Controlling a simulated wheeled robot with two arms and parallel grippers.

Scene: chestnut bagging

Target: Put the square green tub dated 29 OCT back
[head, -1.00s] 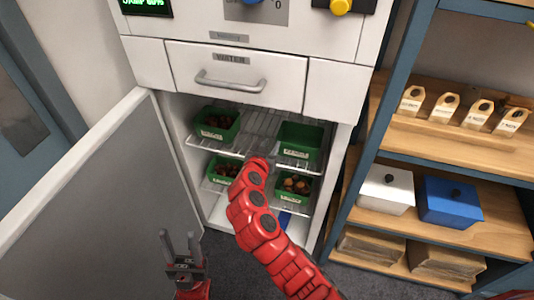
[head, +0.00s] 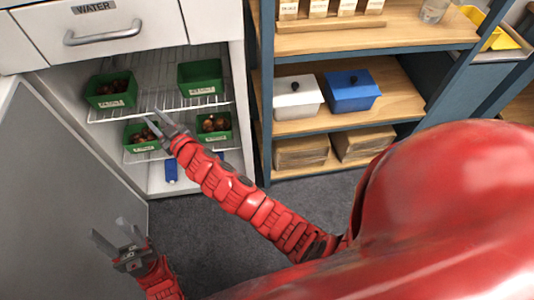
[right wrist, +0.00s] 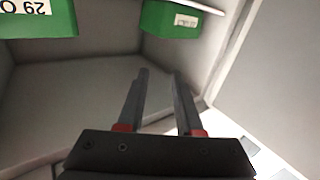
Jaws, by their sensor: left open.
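Square green tubs stand on two wire shelves in the open cabinet. In the head view the upper left tub (head: 108,101) holds dark chestnuts and the upper right tub (head: 200,88) looks empty. The lower left tub (head: 143,146) and lower right tub (head: 214,135) hold chestnuts; their labels are too small to read. In the right wrist view a tub labelled "29 O" (right wrist: 45,22) is cut off at upper left, and another tub (right wrist: 168,20) is beside it. My right gripper (head: 154,117) is open and empty before the shelves. My left gripper (head: 108,232) is open and empty by the cabinet door.
The cabinet door (head: 60,190) stands open at left. A blue object (head: 171,170) lies at the cabinet's bottom. The shelf unit at right holds a white lidded box (head: 297,100), a blue lidded box (head: 352,95) and brown paper stacks (head: 300,152). The floor between is clear.

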